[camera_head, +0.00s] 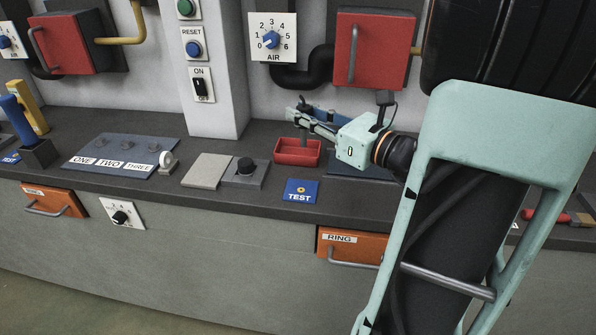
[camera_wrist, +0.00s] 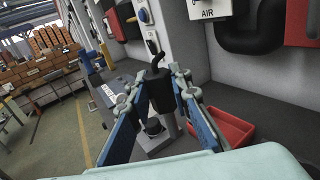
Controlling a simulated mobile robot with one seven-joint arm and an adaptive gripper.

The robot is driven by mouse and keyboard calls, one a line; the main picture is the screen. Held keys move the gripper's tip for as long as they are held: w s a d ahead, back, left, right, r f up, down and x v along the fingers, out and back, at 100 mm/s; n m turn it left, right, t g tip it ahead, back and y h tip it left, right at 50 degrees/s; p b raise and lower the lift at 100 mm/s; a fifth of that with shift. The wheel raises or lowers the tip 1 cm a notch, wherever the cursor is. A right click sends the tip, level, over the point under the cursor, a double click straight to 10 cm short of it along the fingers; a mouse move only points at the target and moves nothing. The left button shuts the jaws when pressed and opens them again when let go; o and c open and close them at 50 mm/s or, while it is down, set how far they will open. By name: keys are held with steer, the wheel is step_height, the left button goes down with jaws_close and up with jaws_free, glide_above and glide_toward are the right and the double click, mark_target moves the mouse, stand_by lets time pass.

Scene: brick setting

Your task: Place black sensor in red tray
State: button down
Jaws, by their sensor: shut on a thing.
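My gripper (camera_head: 302,114) is shut on the black sensor (camera_wrist: 160,92), which stands roughly upright between the blue finger pads in the wrist view, with a short hook-like cable at its top. In the head view the fingers partly hide it, and a grey stem shows below them in front of the wall. The red tray (camera_head: 297,153) is a small open box on the dark bench, below the gripper. In the wrist view the red tray (camera_wrist: 232,128) is right of the fingers. I cannot tell whether the stem touches the tray.
A pillar with switches (camera_head: 215,118) rises behind. A dark blue mat (camera_head: 350,168) lies under my wrist.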

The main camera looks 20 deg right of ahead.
steer(key=shift+m+t+h, duration=0.3)
steer(key=shift+m+h, duration=0.1)
steer(key=shift+h, duration=0.3)
steer(key=shift+w+d+f+b, duration=0.65)
steer(key=shift+w+f+b, duration=0.55)
steer(key=shift+w+f, duration=0.7)
steer(key=shift+w+d+f+b, duration=0.7)
steer(key=shift+w+f+b, duration=0.45)
steer(key=shift+w+f, duration=0.75)
steer(key=shift+w+d+f+b, duration=0.65)
steer(key=shift+w+f+b, duration=0.55)
steer(key=shift+w+f, duration=0.7)
steer(key=shift+w+r, duration=0.1)
steer(key=c, duration=1.8)
jaws_free()
steer(key=shift+o, duration=0.2)
